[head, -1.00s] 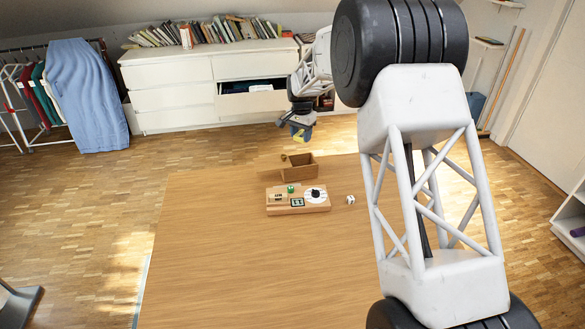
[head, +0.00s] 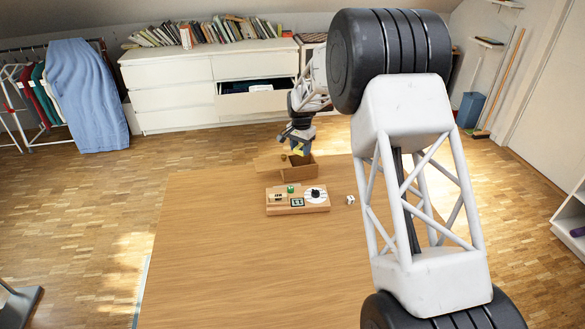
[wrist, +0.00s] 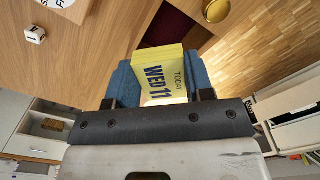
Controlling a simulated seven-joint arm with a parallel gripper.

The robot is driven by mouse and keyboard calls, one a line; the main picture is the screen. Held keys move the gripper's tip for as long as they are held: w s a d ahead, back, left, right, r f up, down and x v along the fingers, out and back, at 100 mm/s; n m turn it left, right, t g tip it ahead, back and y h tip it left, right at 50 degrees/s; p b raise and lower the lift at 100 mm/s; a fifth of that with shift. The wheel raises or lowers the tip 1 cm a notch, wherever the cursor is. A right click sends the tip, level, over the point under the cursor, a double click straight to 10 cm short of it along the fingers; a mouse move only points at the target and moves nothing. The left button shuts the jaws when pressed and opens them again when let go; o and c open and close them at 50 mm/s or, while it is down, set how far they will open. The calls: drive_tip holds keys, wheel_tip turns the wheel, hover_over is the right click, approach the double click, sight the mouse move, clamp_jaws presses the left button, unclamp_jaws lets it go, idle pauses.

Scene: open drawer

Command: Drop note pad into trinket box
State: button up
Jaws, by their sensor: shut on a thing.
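The yellow note pad (wrist: 163,72), printed "TODAY WED 11", is held between the blue fingers of my gripper (wrist: 160,88) in the wrist view. In the head view the pad (head: 299,150) is a small yellow patch at my gripper (head: 300,144), above the trinket box. The trinket box (head: 304,173) is wooden and stands near the table's far edge. Its dark red interior (wrist: 172,24) shows just beyond the pad in the wrist view, so it is open. My gripper is shut on the pad, which partly covers the opening.
A wooden board (head: 298,203) with a green piece and a dial lies in front of the box. A white die (head: 350,199) lies to its right. A round brass knob (wrist: 217,11) is beside the box. The table's (head: 230,270) near part is clear.

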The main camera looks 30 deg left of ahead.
drive_tip(key=o, duration=1)
drive_tip(key=shift+r, duration=3.9)
